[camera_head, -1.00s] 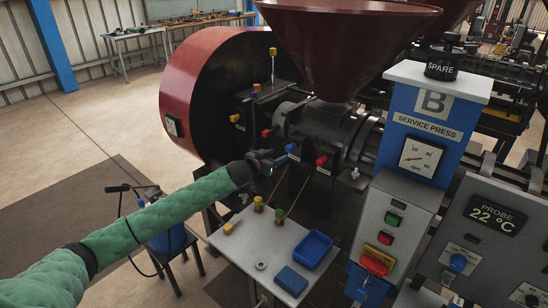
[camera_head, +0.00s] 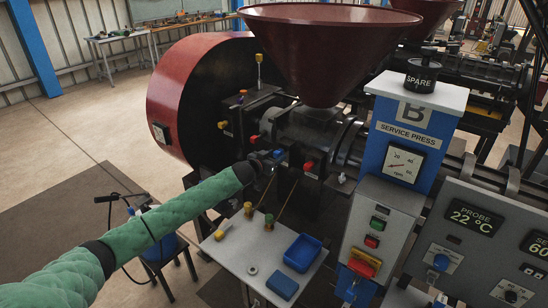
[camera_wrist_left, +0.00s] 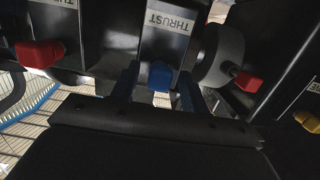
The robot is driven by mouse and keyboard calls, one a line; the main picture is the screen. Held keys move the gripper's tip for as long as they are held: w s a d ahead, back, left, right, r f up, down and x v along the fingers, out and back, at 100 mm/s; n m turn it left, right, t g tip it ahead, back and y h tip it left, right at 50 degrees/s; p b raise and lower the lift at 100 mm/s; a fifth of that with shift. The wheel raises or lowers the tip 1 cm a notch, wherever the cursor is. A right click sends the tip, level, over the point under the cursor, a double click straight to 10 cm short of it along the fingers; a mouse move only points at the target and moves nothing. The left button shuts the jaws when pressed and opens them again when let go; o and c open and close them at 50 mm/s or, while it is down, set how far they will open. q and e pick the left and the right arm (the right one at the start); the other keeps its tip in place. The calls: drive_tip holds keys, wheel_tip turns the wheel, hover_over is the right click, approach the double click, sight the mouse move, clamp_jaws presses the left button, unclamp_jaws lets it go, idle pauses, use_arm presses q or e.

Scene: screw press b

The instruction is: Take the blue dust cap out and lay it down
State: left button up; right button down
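The blue dust cap (camera_head: 279,153) sits on the dark press housing, between two red caps. My left gripper (camera_head: 270,158) reaches it from the left. In the left wrist view, the blue cap (camera_wrist_left: 160,76) is below a THRUST label, between the two fingers of my left gripper (camera_wrist_left: 158,92). The fingers look open, with a gap on each side of the cap. Whether they touch it is hard to see. My right gripper is not in view.
A small pale table (camera_head: 240,257) stands below, with a blue tray (camera_head: 303,252), a blue block (camera_head: 283,286), a ring (camera_head: 252,270), a yellow cap (camera_head: 219,235) and two corded fittings. Red caps (camera_head: 308,166) and a large hopper (camera_head: 330,45) are close by.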

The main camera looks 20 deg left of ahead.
sight(275, 157)
use_arm(q)
clamp_jaws()
drive_tip(key=shift+p+v, duration=0.3)
drive_tip(key=shift+v, duration=0.45)
drive_tip(key=shift+s+a+f, duration=0.1)
drive_tip(key=shift+s+a, duration=0.2)
drive_tip(key=shift+s, duration=0.45)
drive_tip(key=shift+s+a+p, duration=0.2)
drive_tip(key=shift+s+p, duration=0.25)
drive_tip(key=shift+s, duration=0.2)
